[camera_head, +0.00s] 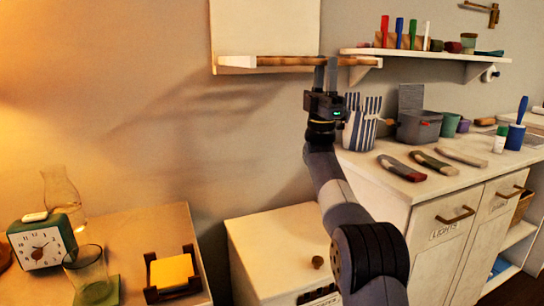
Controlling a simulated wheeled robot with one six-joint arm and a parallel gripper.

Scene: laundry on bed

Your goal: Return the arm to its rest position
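My arm (345,215) reaches up from the bottom right of centre, extended toward the back wall. My gripper (326,70) is at its upper end, pointing up, with its two fingers in front of the white wall shelf's edge in the picture. A narrow gap shows between the fingers and I see nothing held in it. I cannot tell whether the fingers touch the shelf.
A wall shelf (245,63) lies behind the fingers. A white counter (440,183) at right holds a striped pot (358,132), a grey box (415,127) and several utensils. A low white cabinet (265,245) stands below; a clock (43,243) and glass (88,268) are at left.

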